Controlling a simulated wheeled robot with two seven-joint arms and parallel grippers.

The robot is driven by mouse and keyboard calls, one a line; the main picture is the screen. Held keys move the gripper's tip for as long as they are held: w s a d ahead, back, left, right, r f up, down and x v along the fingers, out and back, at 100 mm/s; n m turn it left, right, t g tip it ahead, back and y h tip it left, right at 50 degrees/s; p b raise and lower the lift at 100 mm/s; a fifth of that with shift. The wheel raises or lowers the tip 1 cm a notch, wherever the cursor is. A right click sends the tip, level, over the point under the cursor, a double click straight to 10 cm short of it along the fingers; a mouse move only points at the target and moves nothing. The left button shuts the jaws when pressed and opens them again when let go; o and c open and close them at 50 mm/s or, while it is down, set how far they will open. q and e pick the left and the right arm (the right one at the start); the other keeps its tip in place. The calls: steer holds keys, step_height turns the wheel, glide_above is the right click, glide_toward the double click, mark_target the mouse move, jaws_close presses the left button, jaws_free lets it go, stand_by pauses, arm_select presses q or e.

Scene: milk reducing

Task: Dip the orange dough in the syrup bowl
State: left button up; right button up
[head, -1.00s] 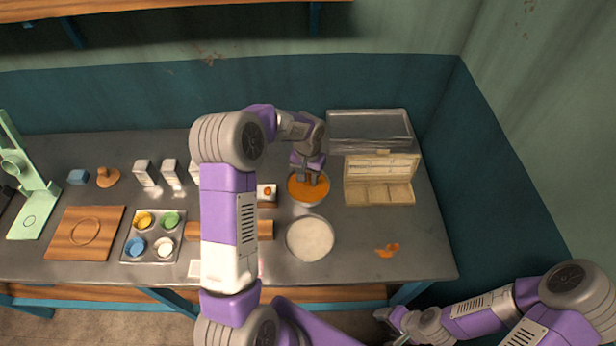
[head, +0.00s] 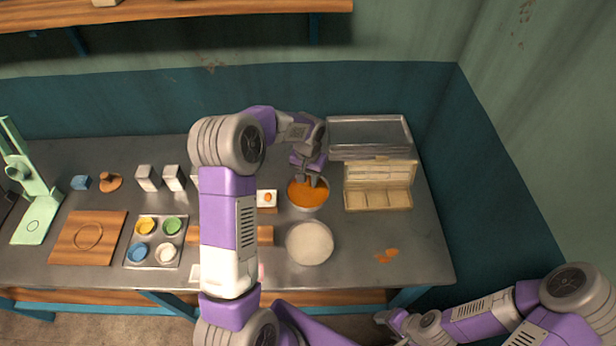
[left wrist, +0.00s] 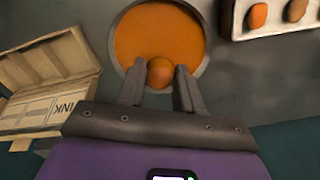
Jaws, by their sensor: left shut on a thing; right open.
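The syrup bowl (head: 306,196), full of orange syrup, stands on the table right of the middle. The left wrist view shows its round orange surface (left wrist: 150,32) and grey rim. My left gripper (head: 311,180) points down over the bowl. In the left wrist view, my left gripper (left wrist: 160,76) is shut on the round orange dough (left wrist: 160,72), held between the fingertips at the near side of the bowl. I cannot tell how deep the dough sits in the syrup. My right gripper (head: 388,320) is open at the lower right, off the table's front edge.
A white round bowl (head: 310,244) stands in front of the syrup bowl. An open beige box (head: 378,200) is to its right. A white tray (left wrist: 232,22) with orange pieces lies beside it. Orange bits (head: 387,256) lie front right, with bare table around.

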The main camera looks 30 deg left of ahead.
mark_target(308, 179)
arm_select(q)
steer(key=shift+r+p, duration=1.4)
steer(key=shift+r, duration=0.65)
steer(key=shift+f, duration=0.1)
